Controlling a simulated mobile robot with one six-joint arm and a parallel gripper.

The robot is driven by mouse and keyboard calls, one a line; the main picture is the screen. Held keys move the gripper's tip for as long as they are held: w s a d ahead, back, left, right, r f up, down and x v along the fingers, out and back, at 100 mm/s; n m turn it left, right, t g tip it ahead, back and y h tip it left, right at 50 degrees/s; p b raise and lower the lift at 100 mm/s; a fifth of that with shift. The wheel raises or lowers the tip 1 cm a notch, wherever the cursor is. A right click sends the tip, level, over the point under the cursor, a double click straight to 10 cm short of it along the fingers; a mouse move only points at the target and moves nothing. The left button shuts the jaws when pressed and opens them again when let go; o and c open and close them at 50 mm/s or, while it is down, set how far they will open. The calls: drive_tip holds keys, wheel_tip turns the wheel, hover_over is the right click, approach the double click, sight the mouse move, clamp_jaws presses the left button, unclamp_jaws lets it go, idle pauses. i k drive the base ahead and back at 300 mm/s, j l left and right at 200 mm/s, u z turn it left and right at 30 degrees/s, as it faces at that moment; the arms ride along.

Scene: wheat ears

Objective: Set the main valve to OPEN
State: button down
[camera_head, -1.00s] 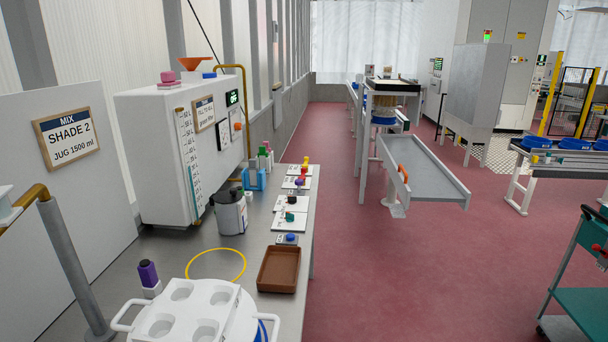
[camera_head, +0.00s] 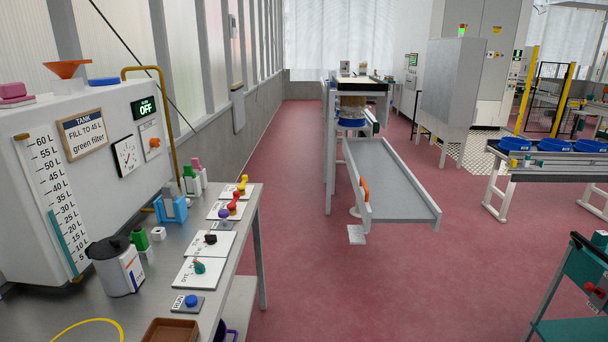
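No label reading "main valve" is legible, so I cannot tell which control it is. A white tank (camera_head: 85,190) stands at the left with a display (camera_head: 145,109) reading OFF. Below the display is a small panel with an orange knob (camera_head: 154,142). On the bench are white plates with coloured controls: a yellow one (camera_head: 243,186), a red one (camera_head: 232,208), a black one (camera_head: 210,238) and a teal one (camera_head: 199,267). Their settings are too small to read. A blue button (camera_head: 191,300) sits on a grey plate nearer me. My gripper is not in view.
The grey bench (camera_head: 150,290) also holds a grey jug (camera_head: 116,266), a blue rack (camera_head: 171,208) and a brown tray (camera_head: 170,332). A sloping chute (camera_head: 395,180) with an orange handle (camera_head: 365,190) stands mid-floor. Red floor (camera_head: 300,250) between bench and chute is clear. A green cart (camera_head: 580,300) is at the right.

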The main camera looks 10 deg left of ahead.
sight(237, 195)
drive_tip(key=i+u, duration=0.2)
drive_tip(key=i, duration=0.35)
drive_tip(key=i+u, duration=0.15)
drive_tip(key=i, duration=0.4)
drive_tip(key=i+l+u, duration=0.2)
drive_tip(key=i, duration=0.4)
drive_tip(key=i+l+u, duration=0.15)
drive_tip(key=i, duration=0.4)
drive_tip(key=i+j+z, duration=0.1)
drive_tip(key=i+j, duration=0.4)
drive_tip(key=i+j+z, duration=0.1)
drive_tip(key=i+j, duration=0.35)
drive_tip(key=j, duration=0.15)
